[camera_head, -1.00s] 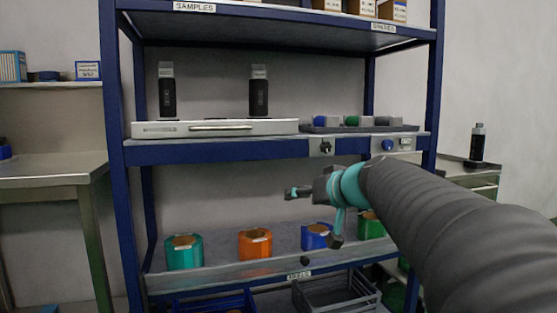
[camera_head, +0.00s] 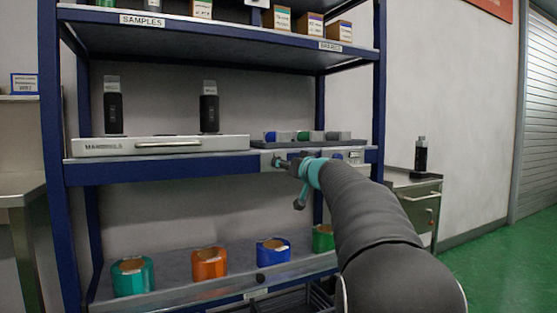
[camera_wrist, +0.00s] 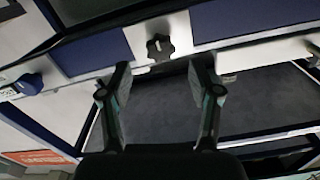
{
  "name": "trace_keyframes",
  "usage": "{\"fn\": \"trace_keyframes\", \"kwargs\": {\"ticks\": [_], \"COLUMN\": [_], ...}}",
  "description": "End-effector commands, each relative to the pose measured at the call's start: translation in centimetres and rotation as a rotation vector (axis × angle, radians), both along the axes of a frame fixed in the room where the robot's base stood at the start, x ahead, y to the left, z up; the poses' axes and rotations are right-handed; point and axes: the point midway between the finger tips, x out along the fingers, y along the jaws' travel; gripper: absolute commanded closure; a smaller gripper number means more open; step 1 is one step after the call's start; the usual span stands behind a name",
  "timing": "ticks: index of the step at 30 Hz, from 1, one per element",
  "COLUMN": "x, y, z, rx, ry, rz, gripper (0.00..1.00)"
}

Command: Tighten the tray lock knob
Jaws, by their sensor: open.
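A black lobed knob (camera_wrist: 159,47) with a small pale mark sits on a light plate (camera_wrist: 190,30) on the blue shelf edge in the wrist view. I take it as the tray lock knob. My gripper (camera_wrist: 160,70) is open and empty, its two fingers on either side of the line to the knob, with the knob beyond the fingertips and apart from them. In the head view my gripper (camera_head: 291,183) is in front of the middle shelf's edge and hides the knob. The dark tray (camera_head: 260,144) lies on the shelf above, holding small coloured parts.
A blue knob (camera_wrist: 28,84) sits farther along the edge, at the left of the wrist view. A pale MANDRELS drawer unit (camera_head: 110,147) with two black devices stands left of the tray. Coloured rolls, including an orange one (camera_head: 209,265), sit on the lower shelf.

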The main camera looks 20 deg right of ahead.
Motion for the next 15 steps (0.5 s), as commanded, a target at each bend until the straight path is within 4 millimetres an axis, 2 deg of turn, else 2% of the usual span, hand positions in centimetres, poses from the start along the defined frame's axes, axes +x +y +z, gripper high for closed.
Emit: {"fn": "trace_keyframes", "kwargs": {"ticks": [1, 6, 15], "x": [1.1, 3.6, 5.5], "y": [0.1, 0.2, 0.2], "z": [0.2, 0.2, 0.0], "rx": [0.001, 0.0, 0.0], "ry": [0.002, 0.001, 0.0], "rz": [0.002, 0.002, 0.0], "gripper": [0.37, 0.37, 0.37]}}
